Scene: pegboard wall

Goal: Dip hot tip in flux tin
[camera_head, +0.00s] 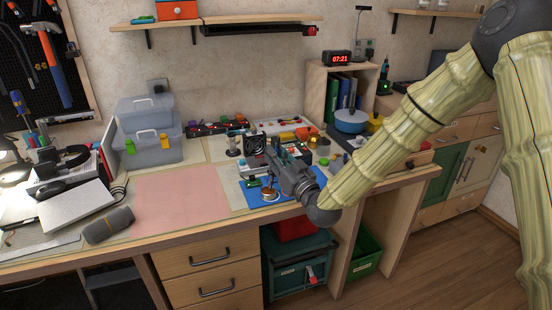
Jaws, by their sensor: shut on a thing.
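My gripper (268,171) is over the blue mat (252,199) at the right part of the workbench, reaching in from the right. It is shut on a thin tool, which I take to be the soldering iron; the gripper and small scale hide most of it. A small round tin (270,195) with a brownish-orange inside sits on the blue mat, just below the gripper in the picture. I cannot tell whether the iron's tip touches the tin or its contents.
A small green board (251,182) lies on the mat beside the tin. A dark fan unit (254,144) stands behind the gripper, with small parts around it. A pink mat (182,195) to the left is clear. A blue pot (350,121) stands at the back right.

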